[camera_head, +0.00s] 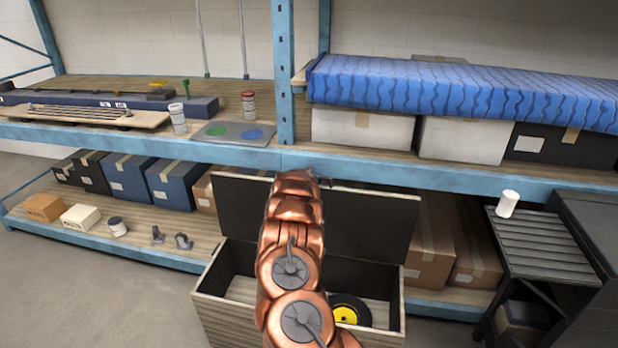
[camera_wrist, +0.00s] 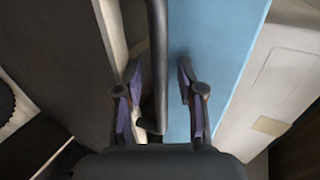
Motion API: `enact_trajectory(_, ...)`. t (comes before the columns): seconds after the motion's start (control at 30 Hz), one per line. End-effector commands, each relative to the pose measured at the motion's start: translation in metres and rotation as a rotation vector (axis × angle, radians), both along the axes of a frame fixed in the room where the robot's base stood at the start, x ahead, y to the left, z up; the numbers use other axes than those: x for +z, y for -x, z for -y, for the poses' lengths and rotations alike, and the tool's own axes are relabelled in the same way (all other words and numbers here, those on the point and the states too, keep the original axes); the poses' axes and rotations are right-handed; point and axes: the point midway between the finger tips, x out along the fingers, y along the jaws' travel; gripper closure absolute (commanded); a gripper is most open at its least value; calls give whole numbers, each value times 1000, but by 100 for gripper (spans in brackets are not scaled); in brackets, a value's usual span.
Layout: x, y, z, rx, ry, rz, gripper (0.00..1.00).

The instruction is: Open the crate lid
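The wooden crate (camera_head: 238,322) stands on the floor before the lower shelf. Its lid (camera_head: 372,222) is raised, standing roughly upright at the back with its dark inner face toward me. A black wheel with a yellow hub (camera_head: 346,314) lies inside; my copper arm hides the crate's middle. In the wrist view my gripper (camera_wrist: 159,68) has its fingers apart. The lid's dark panel (camera_wrist: 60,55) is on the left. The head view mostly hides my gripper behind my arm.
The blue shelf beam (camera_head: 420,172) runs just behind the raised lid and lies under the right finger in the wrist view (camera_wrist: 205,60). Cardboard boxes (camera_head: 432,235) stand close behind. A slatted side table (camera_head: 540,245) with a white cup (camera_head: 508,203) is at right. Floor at left is clear.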

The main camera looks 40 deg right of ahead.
Motion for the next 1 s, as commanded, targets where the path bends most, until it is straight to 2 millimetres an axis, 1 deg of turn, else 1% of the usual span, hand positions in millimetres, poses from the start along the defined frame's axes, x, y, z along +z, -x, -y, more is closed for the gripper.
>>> enact_trajectory(0.27,0,0,-1,-1,0,0,61)
enact_trajectory(0.43,4,1,-5,2,2,0,61)
enact_trajectory(0.5,6,4,-7,-2,1,0,61)
enact_trajectory(0.8,15,13,-25,2,-2,3,61)
enact_trajectory(1.0,23,23,-35,-1,0,2,61)
